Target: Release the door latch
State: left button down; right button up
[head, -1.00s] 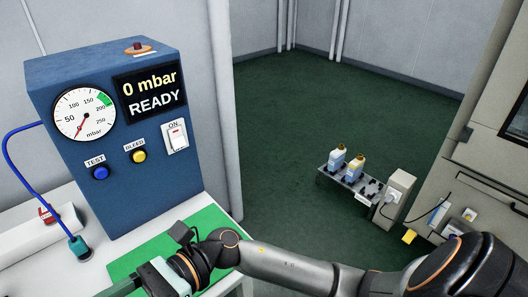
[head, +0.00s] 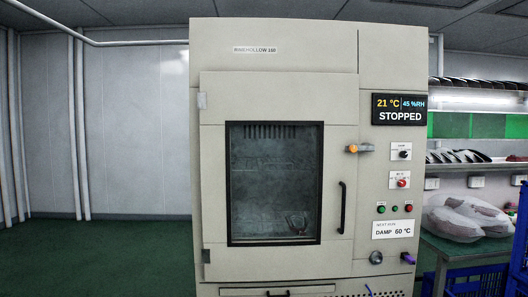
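The door latch (head: 366,148) is a small grey metal piece with an orange knob (head: 352,149), at the upper right edge of the chamber door (head: 213,166). It bridges the line between the door and the control panel side. The door is beige with a dark-framed window (head: 275,185) and appears closed. A black vertical handle (head: 342,207) is on its right side, below the latch. Neither of my grippers shows in the head view now.
The display (head: 399,109) reads 21 °C, 45 %RH, STOPPED. Knobs and buttons sit below it, with a DAMP 60 °C card (head: 393,229). At right, a table (head: 458,249) holds wrapped lamps, near blue crates (head: 474,282). Green floor (head: 100,255) is clear at left.

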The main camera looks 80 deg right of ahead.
aim_at(353, 148)
jog(key=z, duration=3.05)
